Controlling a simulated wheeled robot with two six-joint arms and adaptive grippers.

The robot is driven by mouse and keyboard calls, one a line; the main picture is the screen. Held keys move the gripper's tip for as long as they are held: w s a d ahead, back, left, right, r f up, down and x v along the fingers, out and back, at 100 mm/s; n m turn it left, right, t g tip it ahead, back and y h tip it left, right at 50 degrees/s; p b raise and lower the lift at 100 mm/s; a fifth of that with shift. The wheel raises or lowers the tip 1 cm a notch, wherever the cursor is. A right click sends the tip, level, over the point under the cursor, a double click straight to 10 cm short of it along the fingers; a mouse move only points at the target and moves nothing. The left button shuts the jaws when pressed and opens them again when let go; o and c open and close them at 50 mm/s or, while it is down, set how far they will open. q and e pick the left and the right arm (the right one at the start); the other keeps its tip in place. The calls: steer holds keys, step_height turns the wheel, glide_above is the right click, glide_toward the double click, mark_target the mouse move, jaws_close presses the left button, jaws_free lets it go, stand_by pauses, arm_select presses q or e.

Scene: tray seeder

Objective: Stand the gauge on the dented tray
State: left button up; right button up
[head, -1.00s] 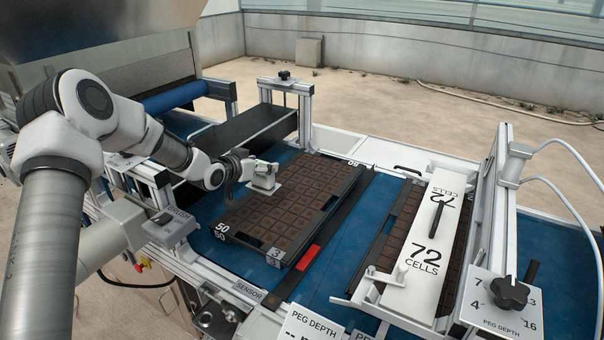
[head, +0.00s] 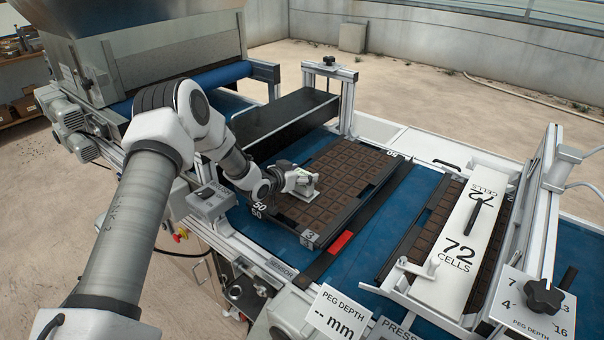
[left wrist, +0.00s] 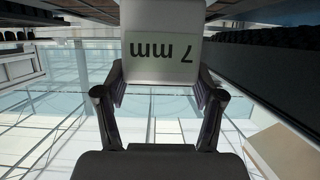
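The gauge (head: 303,184) is a small pale block with a base plate. In the left wrist view its white face (left wrist: 165,60) reads "7 mm" upside down. My right gripper is in neither view.
The tray lies on a blue belt (head: 385,225) beside a black rail with a red mark (head: 341,242). Another tray (head: 409,243) sits to the right, partly under a white "72 CELLS" plate (head: 462,232). A black covered bridge (head: 285,122) stands behind. A peg depth sign (head: 339,311) shows dashes.

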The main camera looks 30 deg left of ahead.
arm_select(q)
steer(key=o, duration=0.4)
steer(key=shift+w+f, duration=0.1)
steer(key=shift+r, duration=0.2)
steer(key=v, duration=1.2)
steer(key=shift+p, duration=0.35)
